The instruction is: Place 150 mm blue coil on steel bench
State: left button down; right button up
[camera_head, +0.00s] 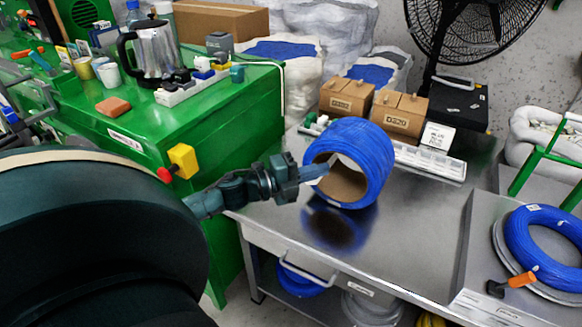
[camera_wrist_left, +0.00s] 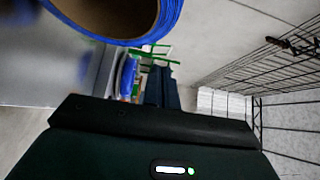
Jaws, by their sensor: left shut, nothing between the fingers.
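The blue coil (camera_head: 372,150), with a brown cardboard core, is on its side over the steel bench (camera_head: 410,235), its open end facing left and toward me. Its dark reflection shows just below it; I cannot tell whether it fully rests on the top. My left gripper (camera_head: 312,173) comes in from the left, its fingertips at the coil's open end. It is shut and holds nothing. My right gripper is not in view.
Small cardboard boxes (camera_head: 397,113) and a white tray (camera_head: 430,160) stand behind the coil. Another blue coil (camera_head: 545,235) lies at the right with an orange-handled tool (camera_head: 515,282). A green cabinet (camera_head: 215,130) borders the left. The bench front is clear.

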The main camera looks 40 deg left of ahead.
pick_arm(q)
jog(key=v, duration=0.5)
jog(key=shift+s+a+r, duration=0.1)
jog(key=shift+s+a, duration=0.05)
jog(key=shift+s, duration=0.15)
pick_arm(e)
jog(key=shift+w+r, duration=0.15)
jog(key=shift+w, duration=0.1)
